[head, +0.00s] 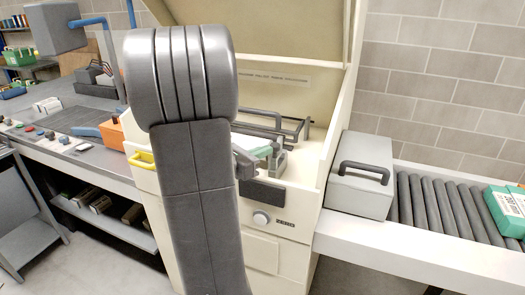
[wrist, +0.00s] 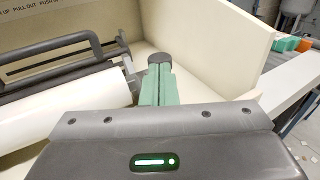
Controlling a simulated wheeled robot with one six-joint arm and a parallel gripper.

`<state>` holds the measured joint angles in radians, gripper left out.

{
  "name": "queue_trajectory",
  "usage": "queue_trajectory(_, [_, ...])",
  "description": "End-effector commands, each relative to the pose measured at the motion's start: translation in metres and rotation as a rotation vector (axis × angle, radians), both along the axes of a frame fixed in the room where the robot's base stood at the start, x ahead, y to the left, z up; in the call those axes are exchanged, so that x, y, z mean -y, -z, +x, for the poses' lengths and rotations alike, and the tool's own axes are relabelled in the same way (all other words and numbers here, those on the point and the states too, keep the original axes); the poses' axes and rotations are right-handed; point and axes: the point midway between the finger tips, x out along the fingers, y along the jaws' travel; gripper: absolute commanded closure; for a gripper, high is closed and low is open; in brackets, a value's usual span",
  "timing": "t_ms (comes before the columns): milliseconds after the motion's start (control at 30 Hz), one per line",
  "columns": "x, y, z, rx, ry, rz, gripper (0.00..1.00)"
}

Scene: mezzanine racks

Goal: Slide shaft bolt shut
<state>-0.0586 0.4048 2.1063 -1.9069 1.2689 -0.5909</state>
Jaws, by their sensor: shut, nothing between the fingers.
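My gripper (wrist: 160,82) shows in the wrist view as two green fingers side by side, closed together with nothing between them. A dark rounded piece (wrist: 160,59) shows at their tips; I cannot tell whether it is the bolt's knob or part of the fingers. In the head view my gripper is partly hidden by my arm, over the open bay of the cream machine (head: 330,150). A grey bracket (head: 279,162) stands there beside it. A white roll (wrist: 65,105) with a grey end (wrist: 131,78) lies left of the fingers. The shaft bolt is not clearly visible.
The machine's lid is raised, and dark bar handles (head: 270,122) lie in the bay. A cream side wall (wrist: 225,50) bounds it on the right. A yellow handle (head: 141,160) sticks out at the left.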

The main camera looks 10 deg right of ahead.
Motion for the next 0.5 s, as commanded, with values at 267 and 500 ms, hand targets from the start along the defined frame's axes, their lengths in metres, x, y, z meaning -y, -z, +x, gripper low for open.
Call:
queue_trajectory(267, [0.001, 0.000, 0.001, 0.000, -0.001, 0.000, 1.00])
queue_trajectory(500, [0.012, 0.002, 0.017, 0.001, 0.003, 0.002, 1.00])
